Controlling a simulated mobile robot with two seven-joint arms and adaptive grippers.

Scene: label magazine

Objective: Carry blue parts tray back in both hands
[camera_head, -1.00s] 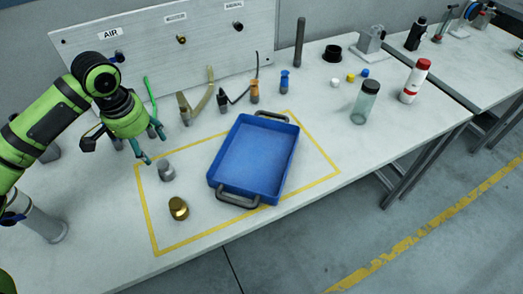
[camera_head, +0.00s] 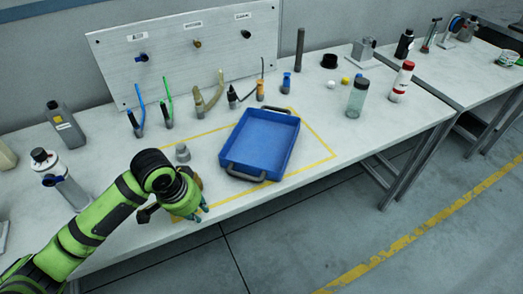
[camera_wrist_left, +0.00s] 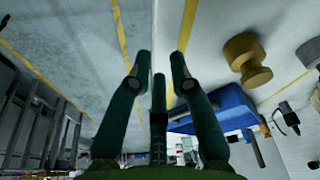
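The blue tray (camera_head: 265,142) sits empty on the white table, inside the yellow tape outline. It has a dark handle at its far end (camera_head: 274,111) and one at its near end (camera_head: 246,174). My left gripper (camera_head: 200,213) is at the table's front edge, left of the near handle and apart from the tray. In the left wrist view its fingers (camera_wrist_left: 159,72) are spread with nothing between them, and the blue tray (camera_wrist_left: 228,108) shows to their right. My right gripper is not in view.
A brass knobbed piece (camera_wrist_left: 246,60) stands near my left gripper; a grey one (camera_head: 182,154) stands left of the tray. A clear jar (camera_head: 357,100) and a white red-capped bottle (camera_head: 401,83) stand right of the tray.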

